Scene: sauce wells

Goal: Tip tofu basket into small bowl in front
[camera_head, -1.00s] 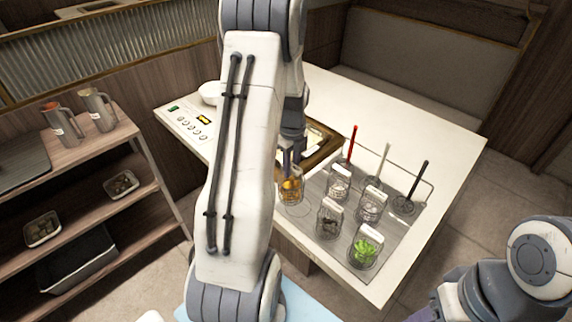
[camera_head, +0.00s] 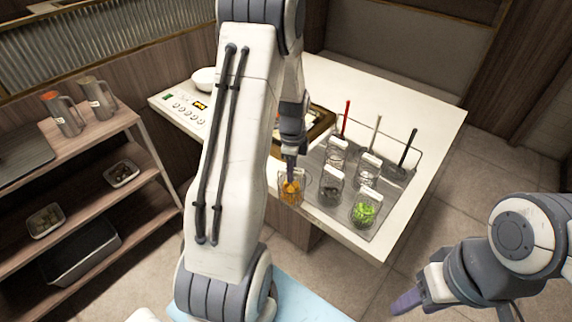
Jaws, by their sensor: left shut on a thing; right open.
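The wire basket with orange-yellow pieces (camera_head: 291,190), which looks like the tofu basket, hangs at the front left of the basket rack, near the counter's front edge. My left gripper (camera_head: 291,160) is shut on its upper part; the jaws are partly hidden. The basket looks roughly upright. A white bowl (camera_head: 204,79) stands at the counter's back left, partly behind my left arm. I cannot see another bowl in front; my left arm covers much of the counter's left side. My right gripper (camera_head: 418,297) is open and empty at the lower right, away from the counter.
The rack holds several more baskets, one with green leaves (camera_head: 365,209) and one with dark pieces (camera_head: 331,184). Red (camera_head: 346,117) and black-handled (camera_head: 408,148) tools stand behind. A shelf (camera_head: 90,195) with two jugs and trays is at left. The counter's right side is clear.

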